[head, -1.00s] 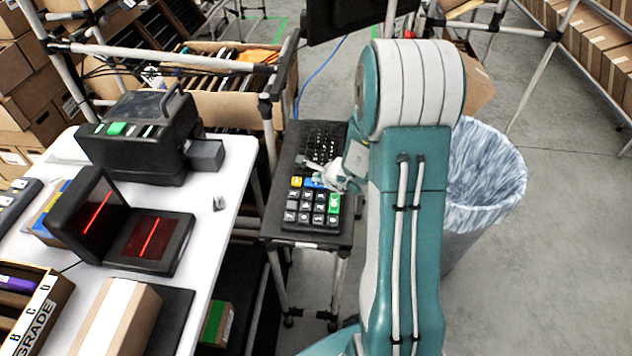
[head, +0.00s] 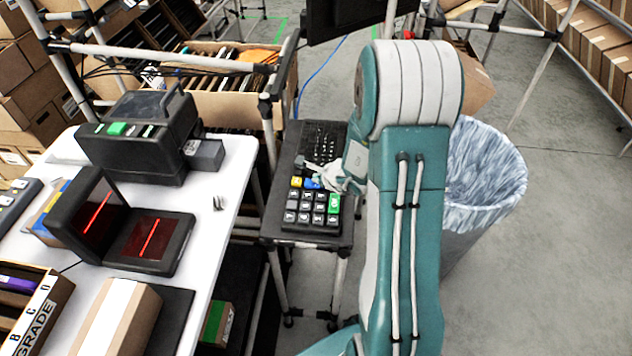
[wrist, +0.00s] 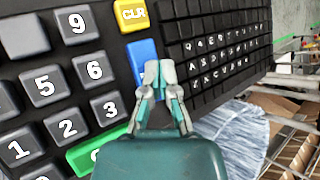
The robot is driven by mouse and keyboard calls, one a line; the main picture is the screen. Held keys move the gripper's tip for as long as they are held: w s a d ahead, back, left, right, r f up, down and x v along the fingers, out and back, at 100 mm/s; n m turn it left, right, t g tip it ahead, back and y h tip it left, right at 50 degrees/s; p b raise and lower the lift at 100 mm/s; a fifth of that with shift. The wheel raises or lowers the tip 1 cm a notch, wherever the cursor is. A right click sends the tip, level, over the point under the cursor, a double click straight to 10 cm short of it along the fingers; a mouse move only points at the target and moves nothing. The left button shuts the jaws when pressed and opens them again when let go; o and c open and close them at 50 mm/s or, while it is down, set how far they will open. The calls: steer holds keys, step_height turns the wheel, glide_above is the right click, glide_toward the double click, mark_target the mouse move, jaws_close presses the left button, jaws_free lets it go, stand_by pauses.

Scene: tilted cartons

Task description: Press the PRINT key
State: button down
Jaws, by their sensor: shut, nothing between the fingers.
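A black keypad (head: 305,222) lies on a small dark stand. It has grey number keys, a yellow CLR key (wrist: 131,15), a blue key (wrist: 140,60) and a green key (wrist: 97,150). I cannot read the word PRINT on any key. The blue key's label is not readable, and my gripper partly covers the green key's label. My gripper (wrist: 158,68) is shut and empty. Its fingertips appear at the right edge of the blue key in the wrist view; whether they touch it I cannot tell. The blue key also shows in the head view (head: 311,184).
A black keyboard (head: 322,140) lies just behind the keypad. A white table (head: 215,250) at the left carries a black device with a green button (head: 117,129) and a scanner with red lines (head: 150,240). A lined bin (head: 485,170) stands at the right.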

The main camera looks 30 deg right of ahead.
steer(key=shift+r, duration=3.25)
steer(key=s+a+r+n+g+y, duration=0.1)
steer(key=s+a+r+n+y, duration=0.1)
steer(key=s+a+r+n, duration=0.4)
steer(key=s+a+r+n+g+y, duration=0.1)
steer(key=s+a+r+n+y, duration=0.1)
steer(key=a+r+n, duration=0.7)
steer(key=s+r+n+g+h, duration=0.1)
steer(key=s+r+n+h, duration=0.2)
steer(key=s+n, duration=0.7)
steer(key=s+h, duration=0.2)
steer(key=s, duration=0.5)
steer(key=shift+r+n+g, duration=0.2)
steer(key=shift+n+g, duration=0.1)
